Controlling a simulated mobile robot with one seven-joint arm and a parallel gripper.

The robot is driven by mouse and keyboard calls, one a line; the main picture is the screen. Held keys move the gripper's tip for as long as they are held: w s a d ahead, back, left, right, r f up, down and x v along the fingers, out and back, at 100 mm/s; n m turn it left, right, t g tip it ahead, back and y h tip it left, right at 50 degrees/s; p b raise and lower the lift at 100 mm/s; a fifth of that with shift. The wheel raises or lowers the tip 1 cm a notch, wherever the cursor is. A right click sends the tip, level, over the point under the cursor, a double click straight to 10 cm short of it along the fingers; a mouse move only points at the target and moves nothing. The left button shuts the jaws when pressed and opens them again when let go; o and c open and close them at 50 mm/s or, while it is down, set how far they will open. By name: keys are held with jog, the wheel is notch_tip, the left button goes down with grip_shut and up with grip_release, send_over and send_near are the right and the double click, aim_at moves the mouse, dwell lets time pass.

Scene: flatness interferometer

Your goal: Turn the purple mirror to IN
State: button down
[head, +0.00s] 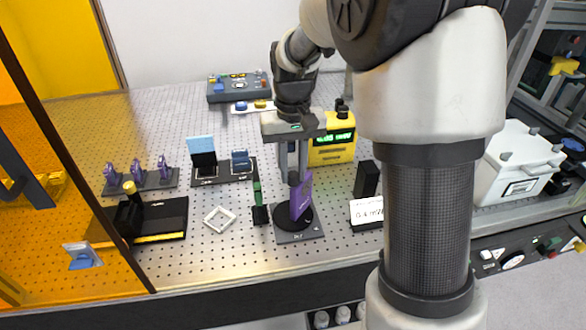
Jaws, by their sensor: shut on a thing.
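The purple mirror (300,199) stands upright on a round black turntable set on a grey base plate (299,236), near the front of the perforated table. My gripper (294,178) reaches down from above and is shut on the upper part of the purple mirror. The fingers hide part of the mirror's top edge. Small markings show on the front of the base plate, but they are too small to read, so I cannot tell which position the mirror faces.
A green upright piece on a black block (260,213) stands close to the mirror's left. A black block (367,180) and a white label card (367,212) are to its right. A yellow device (332,141) stands behind. A white square frame (220,219) lies left.

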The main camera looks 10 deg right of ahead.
dwell(0.4)
jog(key=c, duration=1.5)
grip_release()
jog(key=shift+c, duration=0.2)
notch_tip(320, 180, up, 18)
jog(key=p, duration=0.1)
jog(key=shift+f, duration=0.25)
